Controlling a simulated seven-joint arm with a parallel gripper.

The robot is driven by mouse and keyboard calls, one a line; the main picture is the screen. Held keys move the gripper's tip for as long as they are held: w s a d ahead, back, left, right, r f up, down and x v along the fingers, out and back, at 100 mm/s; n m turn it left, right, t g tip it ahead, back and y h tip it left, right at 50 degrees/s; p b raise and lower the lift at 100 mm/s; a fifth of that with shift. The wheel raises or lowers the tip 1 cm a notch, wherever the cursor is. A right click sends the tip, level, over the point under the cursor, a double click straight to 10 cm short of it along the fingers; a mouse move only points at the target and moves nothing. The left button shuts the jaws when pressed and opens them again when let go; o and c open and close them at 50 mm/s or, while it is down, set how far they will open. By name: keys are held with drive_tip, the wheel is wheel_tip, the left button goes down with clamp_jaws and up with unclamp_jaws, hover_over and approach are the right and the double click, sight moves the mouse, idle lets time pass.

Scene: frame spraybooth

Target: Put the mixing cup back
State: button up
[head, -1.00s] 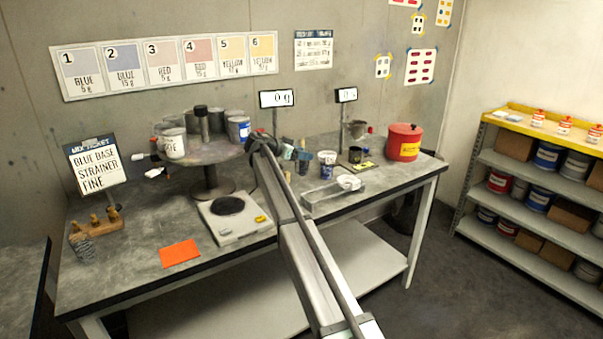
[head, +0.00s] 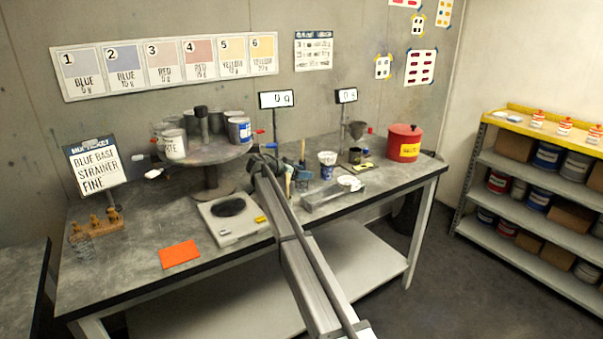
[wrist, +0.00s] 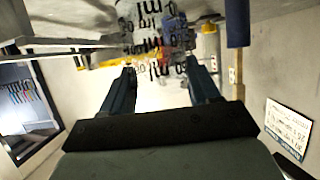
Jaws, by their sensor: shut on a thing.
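The mixing cup (wrist: 143,28), clear with black printed marks, is between the fingers of my gripper (wrist: 160,68) at the top of the wrist view. The gripper is shut on it. The held cup is hard to make out there, partly hidden by my arm and fingers.
A turntable of cans (head: 195,155) stands left of my arm. A white and blue cup (head: 327,158), a funnel stand (head: 356,133) and a red bin (head: 404,143) are to the right. An orange sheet (head: 180,254) lies at the front, with bare bench around it.

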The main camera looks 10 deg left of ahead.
drive_tip(key=o, duration=1.1)
drive_tip(key=shift+f, duration=0.1)
drive_tip(key=shift+s+a+r, duration=0.3)
drive_tip(key=shift+s, duration=0.05)
drive_tip(key=s+a, duration=0.8)
drive_tip(key=shift+s+a, duration=0.35)
